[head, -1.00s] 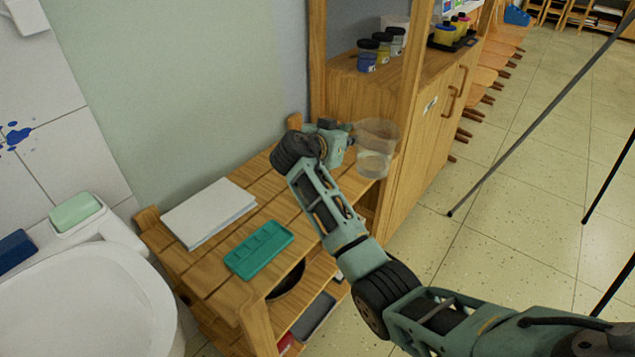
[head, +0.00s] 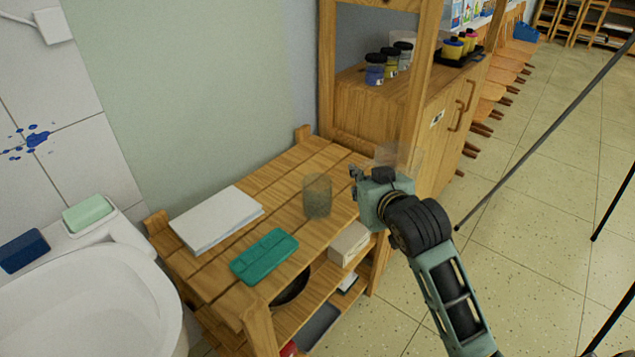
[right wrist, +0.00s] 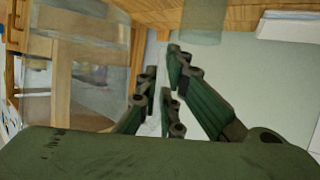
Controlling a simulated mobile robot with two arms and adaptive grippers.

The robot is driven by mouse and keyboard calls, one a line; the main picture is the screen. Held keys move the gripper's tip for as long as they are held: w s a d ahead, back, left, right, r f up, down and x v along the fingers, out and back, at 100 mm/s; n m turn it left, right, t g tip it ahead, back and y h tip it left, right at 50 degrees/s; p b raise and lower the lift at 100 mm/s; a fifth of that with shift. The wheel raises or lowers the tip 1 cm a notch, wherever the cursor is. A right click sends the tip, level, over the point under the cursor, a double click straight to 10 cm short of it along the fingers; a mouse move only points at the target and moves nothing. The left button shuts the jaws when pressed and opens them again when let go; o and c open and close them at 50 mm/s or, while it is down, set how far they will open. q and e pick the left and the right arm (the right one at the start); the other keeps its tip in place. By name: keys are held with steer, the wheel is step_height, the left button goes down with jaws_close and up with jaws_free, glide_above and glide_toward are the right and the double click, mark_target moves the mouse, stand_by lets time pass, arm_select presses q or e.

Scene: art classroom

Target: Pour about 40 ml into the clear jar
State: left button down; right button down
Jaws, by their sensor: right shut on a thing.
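The clear jar (head: 317,196) stands upright on the slatted wooden bench top, right of the teal tray; it also shows at the top of the right wrist view (right wrist: 204,22). Whether it holds liquid I cannot tell. My right gripper (head: 356,182) is right of the jar and apart from it, shut on a clear container (head: 402,157). In the right wrist view this container (right wrist: 75,75) fills the left side, beside the fingers (right wrist: 160,95). The held spot and liquid level are unclear. My left gripper is out of view.
A teal tray (head: 264,256) and white paper stack (head: 215,220) lie on the bench (head: 285,180). A white sink (head: 90,300) is at left. A wooden cabinet (head: 435,140) with small paint jars stands behind. Thin dark poles cross the floor at right.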

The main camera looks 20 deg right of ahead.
steer(key=s+a+r+n+g+y, duration=0.2)
steer(key=s+a+n+y, duration=0.3)
steer(key=s, duration=0.3)
steer(key=s+a+r+n+g+y, duration=0.3)
steer(key=s+a+n+y, duration=0.2)
steer(key=s+n+y, duration=0.2)
steer(key=shift+s+r+g, duration=0.2)
steer(key=shift+s+g, duration=0.1)
steer(key=shift+s, duration=0.4)
steer(key=shift+a+f, duration=0.1)
steer(key=shift+a, duration=0.05)
